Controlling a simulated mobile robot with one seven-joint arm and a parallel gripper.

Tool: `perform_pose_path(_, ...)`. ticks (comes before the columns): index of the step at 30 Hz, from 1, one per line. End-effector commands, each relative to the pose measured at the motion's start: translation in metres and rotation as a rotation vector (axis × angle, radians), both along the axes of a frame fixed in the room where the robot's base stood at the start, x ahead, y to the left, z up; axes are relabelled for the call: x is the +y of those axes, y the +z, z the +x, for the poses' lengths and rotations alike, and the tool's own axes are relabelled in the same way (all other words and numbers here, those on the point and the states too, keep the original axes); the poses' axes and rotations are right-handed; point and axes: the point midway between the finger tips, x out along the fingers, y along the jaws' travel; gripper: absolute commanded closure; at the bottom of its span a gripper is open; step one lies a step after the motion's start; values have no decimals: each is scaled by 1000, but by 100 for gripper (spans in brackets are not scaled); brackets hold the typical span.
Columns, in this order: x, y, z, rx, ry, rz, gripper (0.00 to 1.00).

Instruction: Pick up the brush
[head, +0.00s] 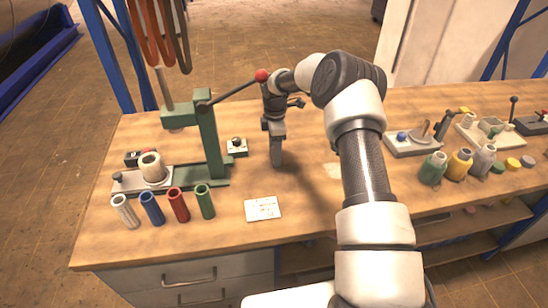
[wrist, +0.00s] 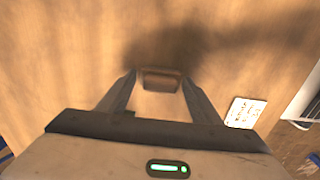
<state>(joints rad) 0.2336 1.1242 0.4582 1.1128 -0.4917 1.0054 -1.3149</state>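My gripper (head: 276,165) points straight down over the middle of the wooden workbench (head: 300,232). In the wrist view its two fingers (wrist: 159,80) stand apart. A small tan-brown block, which looks like part of the brush (wrist: 161,79), shows between the fingertips. It spans nearly the whole gap, and I cannot tell whether both fingers touch it. The rest of the brush is not clear in this view. In the head view I cannot make out the brush, as the gripper covers that spot.
A green press (head: 208,140) and several coloured tubes (head: 178,205) stand to the left. A white printed card (head: 262,208) lies in front of my gripper. Several bottles (head: 459,163) and small fixtures (head: 413,140) stand to the right. The bench's front middle is mostly clear.

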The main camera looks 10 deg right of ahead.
Motion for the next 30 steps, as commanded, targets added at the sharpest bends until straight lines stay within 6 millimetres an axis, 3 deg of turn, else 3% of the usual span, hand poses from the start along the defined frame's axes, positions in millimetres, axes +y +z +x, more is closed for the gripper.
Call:
perform_pose_path(1,0,0,0,0,0,0,50)
perform_pose_path(5,0,0,0,0,0,0,71)
perform_pose_path(16,0,10,0,-1,0,0,72)
perform_pose_path(30,0,94,0,-1,1,-1,72)
